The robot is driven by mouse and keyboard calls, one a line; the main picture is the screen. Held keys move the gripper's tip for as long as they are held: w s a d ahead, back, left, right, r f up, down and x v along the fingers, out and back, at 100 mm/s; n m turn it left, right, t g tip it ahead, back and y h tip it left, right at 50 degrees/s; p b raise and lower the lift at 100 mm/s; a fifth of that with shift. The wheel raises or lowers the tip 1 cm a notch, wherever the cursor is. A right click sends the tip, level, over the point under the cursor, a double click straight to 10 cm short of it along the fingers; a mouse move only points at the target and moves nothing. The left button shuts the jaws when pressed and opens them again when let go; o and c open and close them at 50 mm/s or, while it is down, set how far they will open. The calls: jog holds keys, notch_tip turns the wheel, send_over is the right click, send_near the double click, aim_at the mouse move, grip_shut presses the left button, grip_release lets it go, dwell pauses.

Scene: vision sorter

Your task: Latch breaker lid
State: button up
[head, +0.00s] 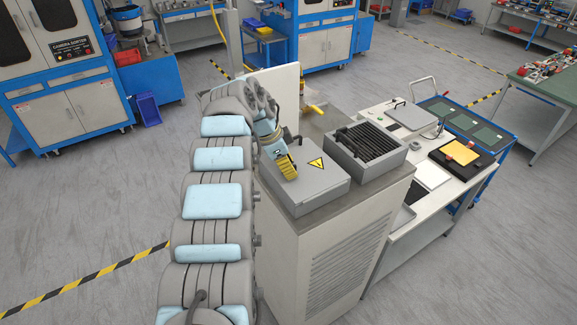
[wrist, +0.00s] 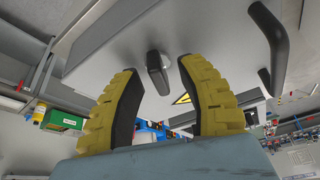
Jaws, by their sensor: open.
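The breaker lid (head: 318,184) is a flat grey cover with a yellow warning triangle, lying closed on a grey box on the cabinet top. It fills much of the wrist view (wrist: 215,60). A small dark latch knob (wrist: 157,72) stands on the lid, showing between my yellow-padded fingertips. My gripper (head: 287,170) is over the left part of the lid. In the wrist view my gripper (wrist: 159,66) is open, with a finger to each side of the knob; I cannot tell whether they touch it. In the head view my gripper hides the knob.
A dark bar handle (wrist: 275,45) stands right of the knob. A grey box with black slats (head: 368,148) stands right of the lid on the same cabinet (head: 340,245). A pale upright panel (head: 277,92) rises behind. A bench (head: 432,178) with trays is further right.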

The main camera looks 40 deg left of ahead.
grip_shut()
